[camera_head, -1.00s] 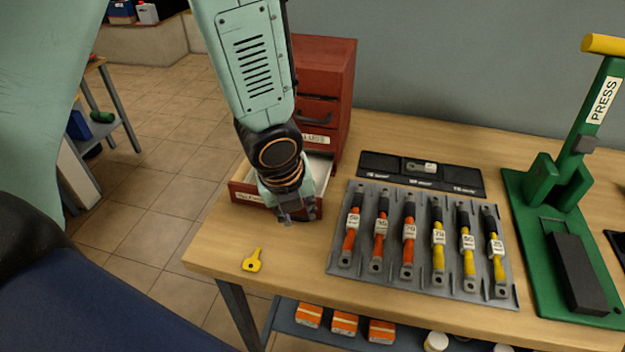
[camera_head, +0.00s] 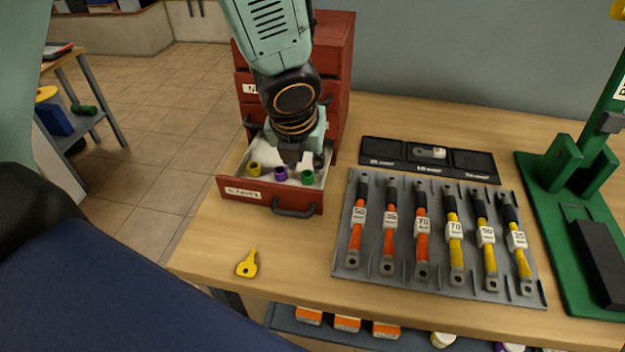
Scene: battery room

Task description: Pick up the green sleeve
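The green sleeve (camera_head: 307,177) stands in the open lower drawer (camera_head: 268,201) of the red cabinet, at the right end of a row of sleeves. A purple sleeve (camera_head: 281,174) and a yellow sleeve (camera_head: 254,169) stand to its left. My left gripper (camera_head: 304,161) points down over the drawer, just above the green and purple sleeves. Its fingertips look apart, with nothing seen between them. Whether it touches the green sleeve is not clear. My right gripper is out of view.
The red cabinet (camera_head: 333,60) rises behind the drawer. A yellow key-shaped tag (camera_head: 247,264) lies near the table's front edge. A grey rack (camera_head: 350,262) of cable lugs, a black tray (camera_head: 370,150) and a green press (camera_head: 560,240) stand to the right.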

